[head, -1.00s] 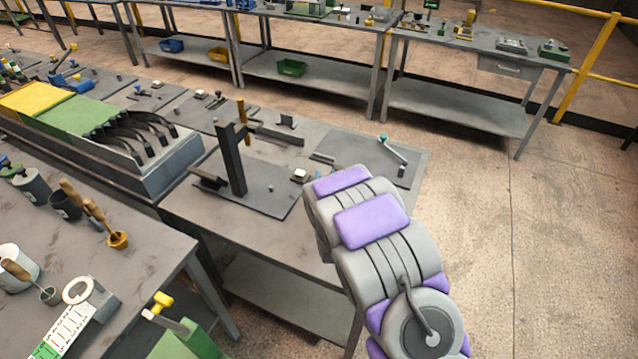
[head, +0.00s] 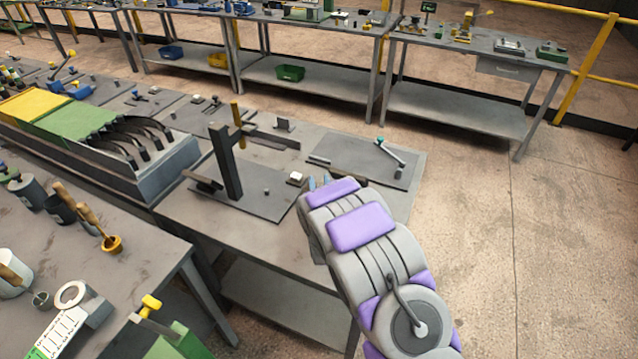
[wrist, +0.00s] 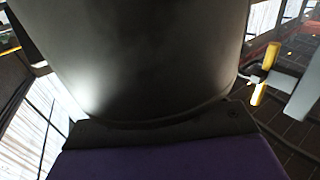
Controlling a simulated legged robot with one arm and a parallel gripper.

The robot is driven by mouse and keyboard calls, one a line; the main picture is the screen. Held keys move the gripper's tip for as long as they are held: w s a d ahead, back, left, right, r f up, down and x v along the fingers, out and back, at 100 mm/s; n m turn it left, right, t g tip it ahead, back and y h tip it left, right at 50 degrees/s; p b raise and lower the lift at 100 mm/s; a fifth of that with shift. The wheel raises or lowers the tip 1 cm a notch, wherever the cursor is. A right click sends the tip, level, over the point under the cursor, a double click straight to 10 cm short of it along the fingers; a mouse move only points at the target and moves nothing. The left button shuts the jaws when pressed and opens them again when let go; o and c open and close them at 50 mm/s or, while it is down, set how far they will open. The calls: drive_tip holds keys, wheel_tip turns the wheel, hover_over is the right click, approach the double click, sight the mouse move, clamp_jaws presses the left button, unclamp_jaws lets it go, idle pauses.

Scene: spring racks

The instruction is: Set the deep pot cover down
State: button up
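My arm reaches over the right part of the near grey table in the head view. Two pale blue tips, seemingly of my gripper (head: 319,183), show just past the purple-padded wrist; the rest of the gripper is hidden behind the arm. In the wrist view a large, smooth, dark rounded body (wrist: 150,60) fills the middle, above a dark collar and a purple pad. I cannot tell whether it is the deep pot cover or part of my own arm. No pot cover can be made out for certain in the head view.
A base plate with a dark upright post (head: 227,165) stands left of my gripper. A flat plate with a teal-tipped lever (head: 389,150) lies beyond it. Dark pots (head: 32,193) and an orange cup (head: 112,243) stand on the left table. Open floor lies to the right.

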drive_tip(key=shift+o, duration=1.4)
drive_tip(key=shift+a, duration=0.25)
drive_tip(key=shift+o, duration=0.6)
drive_tip(key=shift+a+f, duration=0.1)
drive_tip(key=shift+a, duration=0.3)
drive_tip(key=shift+s+d+r, duration=0.1)
drive_tip(key=shift+d+r, duration=0.1)
drive_tip(key=shift+d, duration=0.25)
drive_tip(key=s+d+p, duration=0.1)
drive_tip(key=s+p, duration=0.1)
drive_tip(key=s, duration=0.9)
drive_tip(key=shift+s+d+r, duration=0.25)
drive_tip(key=shift+s, duration=0.1)
